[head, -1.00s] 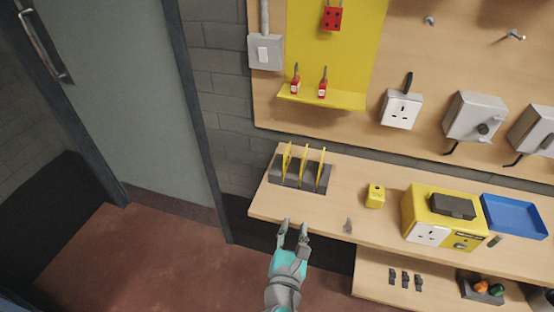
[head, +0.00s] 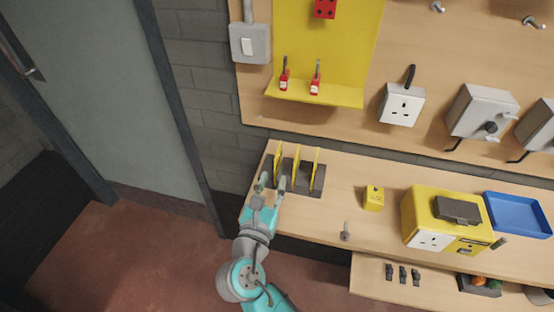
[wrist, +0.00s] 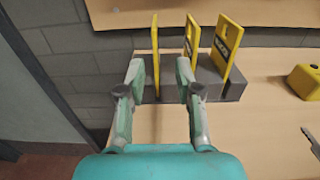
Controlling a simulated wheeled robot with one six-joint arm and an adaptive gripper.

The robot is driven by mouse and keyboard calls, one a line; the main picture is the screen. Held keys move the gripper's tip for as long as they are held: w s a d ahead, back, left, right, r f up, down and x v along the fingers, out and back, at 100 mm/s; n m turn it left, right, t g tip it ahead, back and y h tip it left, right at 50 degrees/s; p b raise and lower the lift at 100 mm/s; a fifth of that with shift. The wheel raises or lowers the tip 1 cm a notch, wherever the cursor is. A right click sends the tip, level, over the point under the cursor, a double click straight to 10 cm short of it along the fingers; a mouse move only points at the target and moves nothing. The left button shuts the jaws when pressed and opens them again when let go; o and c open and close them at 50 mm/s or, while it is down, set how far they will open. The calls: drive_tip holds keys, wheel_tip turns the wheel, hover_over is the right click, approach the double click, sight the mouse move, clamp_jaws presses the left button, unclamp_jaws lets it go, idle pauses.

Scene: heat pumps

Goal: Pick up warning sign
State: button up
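Three thin yellow warning signs stand upright in a dark grey slotted holder (head: 312,188) at the left end of the wooden bench. In the wrist view they are a left sign (wrist: 155,55), a middle sign (wrist: 191,38) and a right sign (wrist: 226,47) with a black label. My gripper (head: 272,182) is at the holder's near left side. In the wrist view my gripper (wrist: 158,75) is open, with the left sign between its fingers in the picture. Whether the fingers touch the sign I cannot tell.
A small yellow block (head: 373,198) and a grey pointed item (head: 345,232) lie right of the holder. A yellow socket box (head: 425,215) and a blue tray (head: 518,217) stand further right. A yellow shelf (head: 315,93) with red padlocks hangs above.

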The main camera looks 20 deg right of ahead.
sight(279, 155)
drive_tip(key=x, duration=0.9)
drive_tip(key=shift+w+a, duration=0.2)
drive_tip(key=shift+c, duration=0.2)
clamp_jaws()
